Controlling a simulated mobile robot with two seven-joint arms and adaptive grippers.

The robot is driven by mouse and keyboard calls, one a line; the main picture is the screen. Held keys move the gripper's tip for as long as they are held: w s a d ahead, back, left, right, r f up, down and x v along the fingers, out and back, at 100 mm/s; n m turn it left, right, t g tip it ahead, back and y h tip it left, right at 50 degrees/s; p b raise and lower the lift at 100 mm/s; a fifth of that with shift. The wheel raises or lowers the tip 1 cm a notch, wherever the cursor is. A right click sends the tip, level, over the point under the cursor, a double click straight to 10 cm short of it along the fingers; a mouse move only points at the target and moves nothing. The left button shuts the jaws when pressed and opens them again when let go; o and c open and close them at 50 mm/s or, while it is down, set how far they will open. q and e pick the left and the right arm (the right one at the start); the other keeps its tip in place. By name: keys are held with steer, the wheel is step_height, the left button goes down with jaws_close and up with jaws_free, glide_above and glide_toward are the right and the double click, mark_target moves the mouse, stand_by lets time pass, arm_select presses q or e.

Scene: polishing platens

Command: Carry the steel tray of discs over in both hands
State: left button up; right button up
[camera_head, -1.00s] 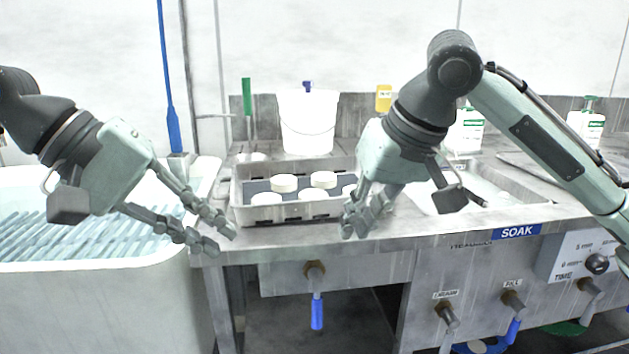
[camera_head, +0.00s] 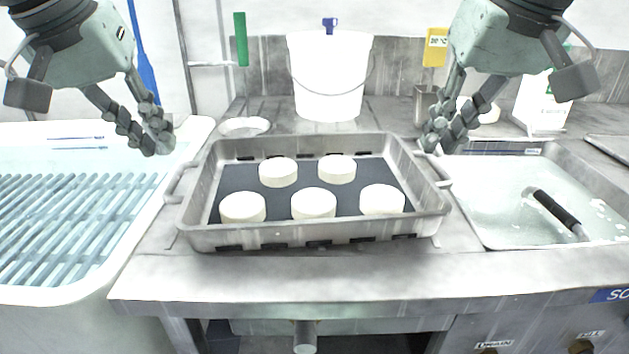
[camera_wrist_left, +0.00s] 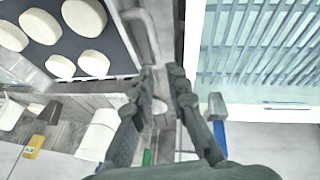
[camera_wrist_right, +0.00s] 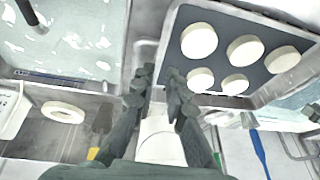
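The steel tray (camera_head: 290,238) sits on the metal counter in the head view, with a dark liner and several white discs (camera_head: 313,203) in it. It has a bar handle at each side: the left handle (camera_head: 178,182) and the right handle (camera_head: 437,168). My left gripper (camera_head: 157,143) is open above and left of the tray, apart from it; the left wrist view shows the handle (camera_wrist_left: 146,35) just beyond its parted fingers. My right gripper (camera_head: 430,143) is near the right handle, fingers slightly parted; the right wrist view shows the handle (camera_wrist_right: 146,52) beyond the fingertips. Neither gripper holds anything.
A white bucket (camera_head: 328,80) stands behind the tray. A ribbed blue-white basin (camera_head: 60,225) is at the left. A water-filled sink (camera_head: 500,200) with a black-handled tool (camera_head: 551,206) is at the right. A white ring (camera_head: 245,126) lies behind the tray.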

mark_target(178, 167)
arm_select(q)
steer(key=shift+f, duration=0.1)
arm_select(e)
steer(key=shift+f, duration=0.1)
